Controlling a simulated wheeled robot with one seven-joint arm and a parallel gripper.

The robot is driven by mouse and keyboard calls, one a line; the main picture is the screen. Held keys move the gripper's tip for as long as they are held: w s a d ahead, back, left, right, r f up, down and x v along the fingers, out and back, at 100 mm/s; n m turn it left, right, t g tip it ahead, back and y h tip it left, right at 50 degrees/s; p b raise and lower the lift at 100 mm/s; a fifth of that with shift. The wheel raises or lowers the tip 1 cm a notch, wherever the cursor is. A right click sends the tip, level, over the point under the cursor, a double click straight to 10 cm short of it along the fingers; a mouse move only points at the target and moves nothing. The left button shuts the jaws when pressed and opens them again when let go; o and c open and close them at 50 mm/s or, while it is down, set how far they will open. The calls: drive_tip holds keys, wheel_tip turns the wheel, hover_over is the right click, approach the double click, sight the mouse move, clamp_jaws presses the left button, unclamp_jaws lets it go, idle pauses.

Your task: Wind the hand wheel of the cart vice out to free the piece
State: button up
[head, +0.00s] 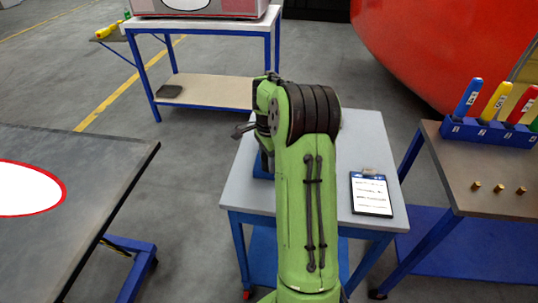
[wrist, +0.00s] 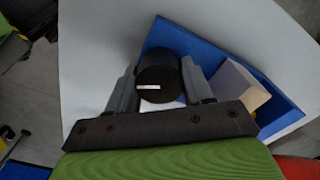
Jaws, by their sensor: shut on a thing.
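In the wrist view my gripper (wrist: 161,72) has its two grey fingers on either side of a dark round knob, which I take to be the hand wheel (wrist: 157,50). The fingers are shut on it. A small white mark shows on the knob's face. Behind it is the blue body of the vice (wrist: 162,36), and a pale block-like piece (wrist: 238,90) sits against the blue to the right. How firmly the jaws press the piece cannot be seen. In the head view my green arm hides most of the vice; a blue bit of it (head: 262,166) shows at the arm's left.
The cart (head: 240,190) has a pale top and blue legs. A clipboard (head: 371,194) lies on its right side. A bench (head: 465,185) with a blue tool rack (head: 490,132) stands right, a dark table (head: 100,160) left. Open floor lies between table and cart.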

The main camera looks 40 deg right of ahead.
drive_tip(key=n+p, duration=0.1)
drive_tip(key=n, duration=0.2)
drive_tip(key=shift+r+n+p, duration=0.15)
drive_tip(key=shift+n+p, duration=0.2)
drive_tip(key=shift+n, duration=0.05)
drive_tip(key=n+p, duration=0.1)
drive_tip(key=n, duration=0.2)
drive_tip(key=n+p, duration=0.1)
drive_tip(key=n, duration=0.3)
drive_tip(key=n+p, duration=0.1)
drive_tip(key=n, duration=0.2)
drive_tip(key=shift+w+n, duration=0.1)
drive_tip(key=shift+n, duration=0.3)
drive_tip(key=n, duration=0.3)
drive_tip(key=shift+n+p, duration=0.3)
drive_tip(key=shift+p, duration=0.05)
drive_tip(key=n, duration=0.3)
drive_tip(key=shift+n, duration=0.3)
drive_tip(key=n, duration=0.3)
drive_tip(key=shift+n, duration=1.7)
drive_tip(key=shift+a, duration=0.1)
